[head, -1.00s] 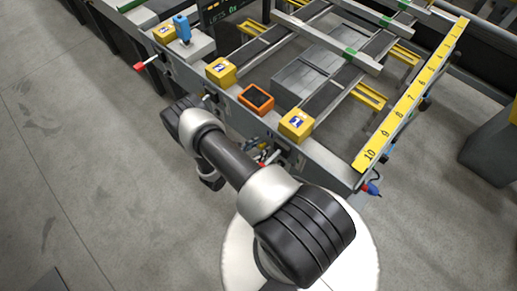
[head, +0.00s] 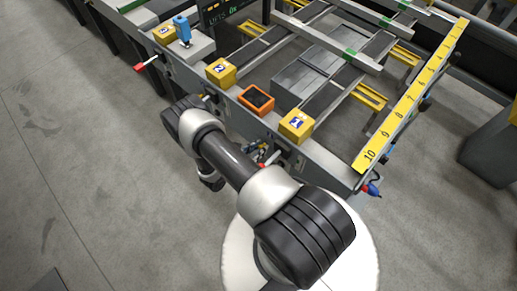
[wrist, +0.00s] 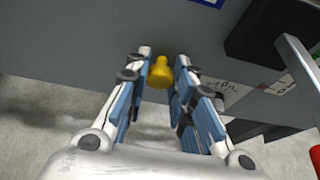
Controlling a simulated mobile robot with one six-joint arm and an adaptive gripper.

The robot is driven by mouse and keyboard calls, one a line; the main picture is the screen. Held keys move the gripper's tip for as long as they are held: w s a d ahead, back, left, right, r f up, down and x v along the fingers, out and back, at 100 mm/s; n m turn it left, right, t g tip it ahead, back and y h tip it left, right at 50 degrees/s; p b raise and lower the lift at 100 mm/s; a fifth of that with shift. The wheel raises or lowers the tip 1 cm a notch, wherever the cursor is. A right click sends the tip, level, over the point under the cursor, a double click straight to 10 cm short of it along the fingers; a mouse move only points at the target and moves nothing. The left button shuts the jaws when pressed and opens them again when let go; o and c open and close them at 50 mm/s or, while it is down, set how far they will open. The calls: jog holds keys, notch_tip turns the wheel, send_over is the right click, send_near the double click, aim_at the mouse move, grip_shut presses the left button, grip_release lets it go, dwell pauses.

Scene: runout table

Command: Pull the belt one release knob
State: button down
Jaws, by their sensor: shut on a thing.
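In the wrist view a yellow knob (wrist: 160,73) stands out from the grey side face of the table frame. My gripper (wrist: 163,59) is shut on the knob, with one finger on each side of it. In the head view my arm hides most of this spot, and I cannot make out the knob there. A yellow box (head: 297,126) with a blue and white label sits on the frame's edge near there. A second yellow box (head: 220,72) with a similar label sits farther left.
An orange-rimmed dark panel (head: 257,99) lies between the two boxes. A red-ended lever (head: 140,67) sticks out at the left. In the wrist view a red handle (wrist: 315,158) and a dark block (wrist: 270,35) are at the right. The floor at the left is clear.

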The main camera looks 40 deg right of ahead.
jog(key=shift+s+a, duration=0.1)
jog(key=shift+a, duration=0.75)
jog(key=c, duration=1.3)
grip_release()
jog(key=shift+c, duration=0.2)
jog(key=shift+a, duration=0.1)
jog(key=v, duration=1.2)
